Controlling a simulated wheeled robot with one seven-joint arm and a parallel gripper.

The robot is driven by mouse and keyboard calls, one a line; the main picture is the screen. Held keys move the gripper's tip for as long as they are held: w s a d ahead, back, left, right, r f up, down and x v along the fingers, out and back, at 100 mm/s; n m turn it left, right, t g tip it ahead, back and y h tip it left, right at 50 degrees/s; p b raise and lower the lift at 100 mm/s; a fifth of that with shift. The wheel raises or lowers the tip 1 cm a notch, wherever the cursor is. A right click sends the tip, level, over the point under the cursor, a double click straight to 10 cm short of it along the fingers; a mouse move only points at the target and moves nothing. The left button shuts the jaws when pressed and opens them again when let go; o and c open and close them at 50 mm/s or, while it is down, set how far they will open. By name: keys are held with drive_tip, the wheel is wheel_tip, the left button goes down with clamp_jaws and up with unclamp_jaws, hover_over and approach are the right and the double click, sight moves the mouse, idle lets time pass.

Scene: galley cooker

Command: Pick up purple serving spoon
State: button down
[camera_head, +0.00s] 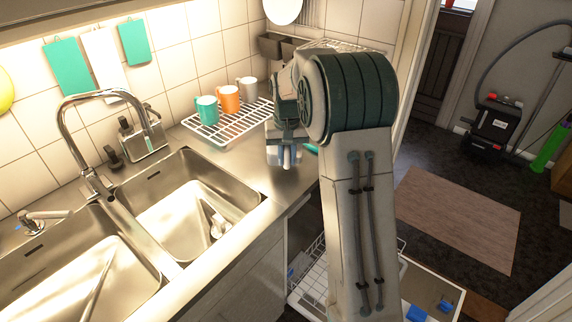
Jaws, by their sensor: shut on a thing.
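My gripper (284,160) points down over the steel counter, between the dish rack and my arm. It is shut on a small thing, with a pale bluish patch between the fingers. I cannot tell what it is at this size, and no purple spoon shows clearly anywhere. A teal thing (312,148) lies just right of the gripper, partly hidden behind my arm.
A wire dish rack (232,137) holds a teal mug (206,109), an orange mug (228,99) and a grey mug (247,88). A double sink (190,205) with a tall faucet (75,130) is to the left. An open dishwasher rack (312,280) stands below the counter.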

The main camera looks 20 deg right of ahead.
sight(286, 168)
drive_tip(key=shift+f+p, duration=0.35)
drive_tip(key=shift+f, duration=1.7)
drive_tip(key=shift+f, duration=0.25)
drive_tip(key=c, duration=1.3)
unclamp_jaws()
drive_tip(key=shift+r, duration=0.1)
